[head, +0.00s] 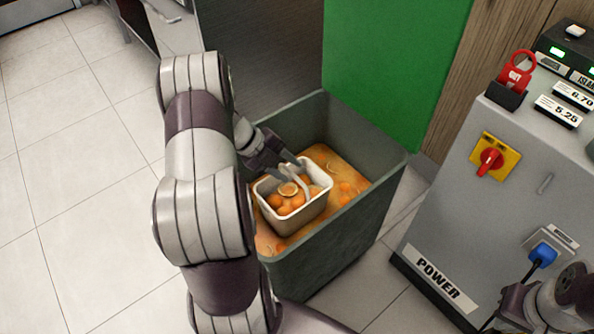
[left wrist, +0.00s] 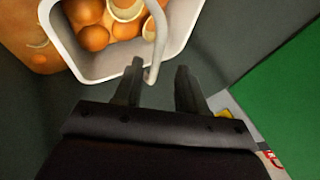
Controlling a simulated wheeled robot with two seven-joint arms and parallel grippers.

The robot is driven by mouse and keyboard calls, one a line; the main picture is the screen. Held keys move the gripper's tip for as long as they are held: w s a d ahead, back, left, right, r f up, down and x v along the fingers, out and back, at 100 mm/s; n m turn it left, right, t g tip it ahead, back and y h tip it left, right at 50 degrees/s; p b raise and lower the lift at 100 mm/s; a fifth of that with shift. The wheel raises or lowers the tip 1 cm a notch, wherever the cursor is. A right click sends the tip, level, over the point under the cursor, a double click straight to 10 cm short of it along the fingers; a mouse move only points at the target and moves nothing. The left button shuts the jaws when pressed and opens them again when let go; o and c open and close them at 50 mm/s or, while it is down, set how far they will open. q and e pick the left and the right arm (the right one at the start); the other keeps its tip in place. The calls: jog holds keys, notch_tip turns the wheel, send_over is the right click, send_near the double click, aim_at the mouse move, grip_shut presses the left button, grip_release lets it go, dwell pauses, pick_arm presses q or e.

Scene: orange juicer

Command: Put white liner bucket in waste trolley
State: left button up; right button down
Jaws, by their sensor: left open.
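The white liner bucket (head: 290,213) is inside the grey-green waste trolley (head: 335,246), above or on orange pulp and scraps. The bucket holds several orange halves and peels. My left gripper (head: 290,165) reaches into the trolley at the bucket's far rim. In the left wrist view the bucket (left wrist: 88,68) is at the top. Its white handle (left wrist: 160,35) hangs down to between the tips of my left gripper (left wrist: 158,70). The jaws are apart, and I cannot tell whether either touches the handle.
A green panel (head: 395,65) stands behind the trolley. A grey machine cabinet (head: 470,220) with a red rotary switch (head: 489,160) and blue plug (head: 543,254) is at the right. The tiled floor (head: 75,200) at the left is clear.

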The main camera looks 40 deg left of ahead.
pick_arm(q)
jog(key=p+v, duration=0.2)
jog(key=v, duration=0.5)
jog(key=w+d+r+n+t+y, duration=0.4)
jog(key=w+d+r+n+y, duration=0.3)
jog(key=w+n, duration=0.45)
jog(key=s+d+f+n+g, duration=0.1)
jog(key=s+d+n+g, duration=0.2)
jog(key=s+d+n, duration=0.2)
jog(key=s+d+f+n+g, duration=0.1)
jog(key=s+d+n+g, duration=0.3)
jog(key=s, duration=1)
jog(key=d+n, duration=0.2)
jog(key=d, duration=0.2)
jog(key=shift+s+d+f+h, duration=0.2)
jog(key=shift+d+h, duration=0.15)
jog(key=shift+h, duration=0.05)
pick_arm(e)
notch_tip(320, 180, up, 3)
